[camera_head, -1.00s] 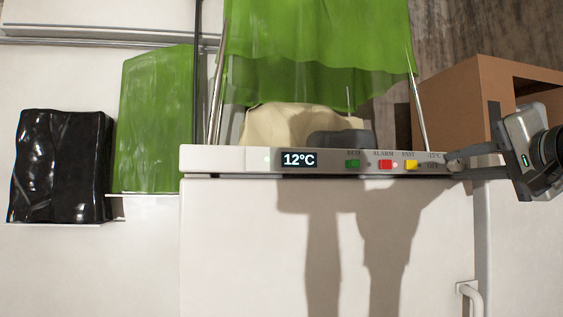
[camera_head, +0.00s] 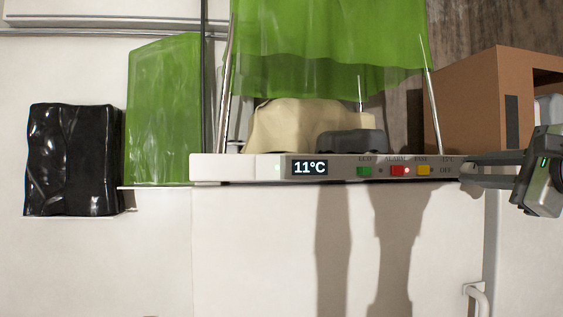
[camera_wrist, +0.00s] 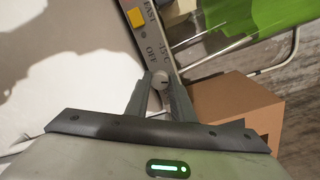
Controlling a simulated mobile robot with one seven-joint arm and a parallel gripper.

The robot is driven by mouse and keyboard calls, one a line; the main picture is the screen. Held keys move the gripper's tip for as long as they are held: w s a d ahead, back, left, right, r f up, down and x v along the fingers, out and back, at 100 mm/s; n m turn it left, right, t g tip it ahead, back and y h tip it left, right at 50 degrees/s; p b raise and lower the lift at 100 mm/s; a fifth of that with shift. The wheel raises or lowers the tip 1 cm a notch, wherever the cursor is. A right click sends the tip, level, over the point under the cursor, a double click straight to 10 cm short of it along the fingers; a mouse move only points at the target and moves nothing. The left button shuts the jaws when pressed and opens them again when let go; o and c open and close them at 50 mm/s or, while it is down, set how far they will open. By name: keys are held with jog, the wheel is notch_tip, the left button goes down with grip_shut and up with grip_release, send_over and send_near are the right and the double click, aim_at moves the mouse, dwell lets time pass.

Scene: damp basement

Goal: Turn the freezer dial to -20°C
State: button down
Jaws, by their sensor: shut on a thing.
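The freezer's control strip (camera_head: 225,168) runs across the middle of the head view. Its display (camera_head: 310,167) reads 11°C. The round grey dial (camera_wrist: 160,80) sits at the strip's end in the wrist view, beside the OFF and -15°C marks. My gripper (camera_wrist: 160,88) is shut on the dial, one finger on each side. In the head view my gripper (camera_head: 468,168) reaches the strip's right end from the right and hides the dial there.
Green (camera_head: 364,171), red (camera_head: 397,171) and yellow (camera_head: 423,170) buttons sit left of the dial. A cardboard box (camera_head: 470,105) stands behind my gripper. A white handle (camera_head: 476,298) is at lower right.

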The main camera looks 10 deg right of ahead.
jog(key=shift+m+p, duration=0.4)
jog(key=shift+m, duration=0.4)
jog(key=c, duration=1.5)
grip_release()
jog(key=shift+c, duration=0.2)
jog(key=shift+s, duration=0.15)
